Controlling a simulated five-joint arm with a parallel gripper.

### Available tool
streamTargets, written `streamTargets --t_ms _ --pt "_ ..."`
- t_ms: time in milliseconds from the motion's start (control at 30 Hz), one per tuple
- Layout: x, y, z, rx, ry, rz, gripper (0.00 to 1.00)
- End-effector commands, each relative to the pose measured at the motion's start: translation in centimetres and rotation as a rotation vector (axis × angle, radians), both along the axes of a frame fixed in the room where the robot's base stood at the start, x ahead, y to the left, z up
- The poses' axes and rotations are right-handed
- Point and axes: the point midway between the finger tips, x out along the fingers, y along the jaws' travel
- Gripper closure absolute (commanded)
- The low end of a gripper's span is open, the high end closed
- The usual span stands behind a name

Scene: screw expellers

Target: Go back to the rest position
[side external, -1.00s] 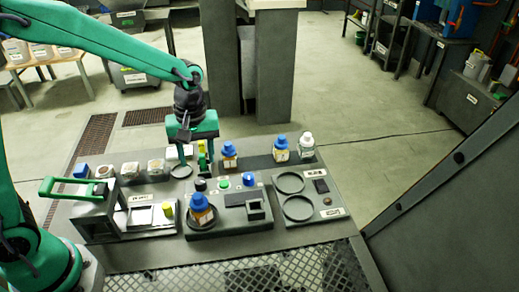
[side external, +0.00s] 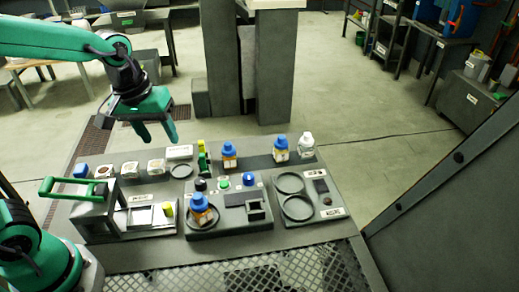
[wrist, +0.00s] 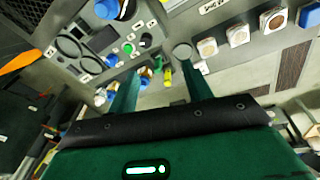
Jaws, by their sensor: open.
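My gripper (side external: 157,133) is open and empty. In the side view it hangs in the air above the back left part of the workbench (side external: 290,238), clear of everything on it. In the wrist view its two green fingers (wrist: 158,92) are spread apart, with the bench beyond them. A green and yellow upright piece (side external: 203,157) stands on the bench to the right of my gripper; it also shows between the fingers in the wrist view (wrist: 166,75).
A blue-capped bottle (side external: 201,209) stands on the middle device. Another blue-capped bottle (side external: 229,155), a third (side external: 281,149) and a white-capped bottle (side external: 307,145) stand along the back. A press with a green handle (side external: 76,186) is at left. Air above the bench is free.

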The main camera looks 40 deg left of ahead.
Motion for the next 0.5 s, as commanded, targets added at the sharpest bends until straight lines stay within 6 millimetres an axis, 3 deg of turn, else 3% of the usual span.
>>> streamTargets --t_ms 200,500 --pt "-2.9 1.1 2.1 0.035 -0.095 -0.134 0.50" --pt "-6.6 2.4 3.7 0.109 -0.212 -0.313 0.50"
